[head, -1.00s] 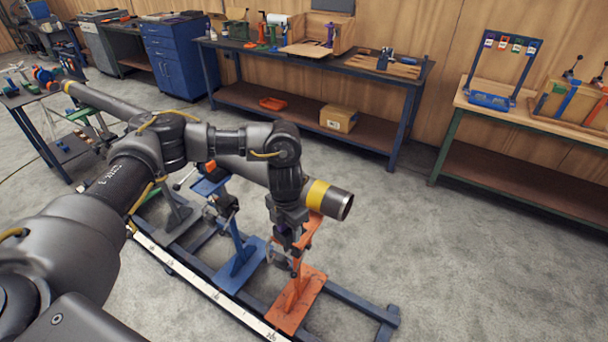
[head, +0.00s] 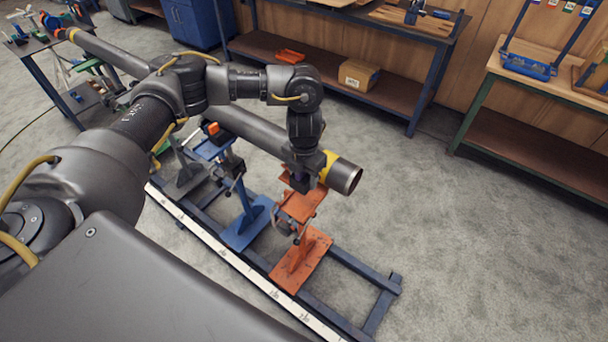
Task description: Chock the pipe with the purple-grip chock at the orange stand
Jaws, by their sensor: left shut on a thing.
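The grey pipe (head: 262,133) with a yellow band (head: 328,166) runs diagonally across the stands, its open end at the right. The orange stand (head: 302,258) is under that end, its orange top plate (head: 300,203) just below the pipe. My left gripper (head: 301,186) is at the near side of the pipe, above the orange top plate. It is shut on a small dark purple thing, apparently the purple-grip chock, mostly hidden by the gripper and wrist. I cannot tell whether the chock touches the pipe or the plate. My right gripper is out of view.
A blue stand (head: 250,222) is left of the orange one, on a dark floor frame (head: 365,277) with a white scale strip (head: 235,262). A workbench (head: 400,95) and a wooden-topped table (head: 540,80) stand behind. The floor at the right is clear.

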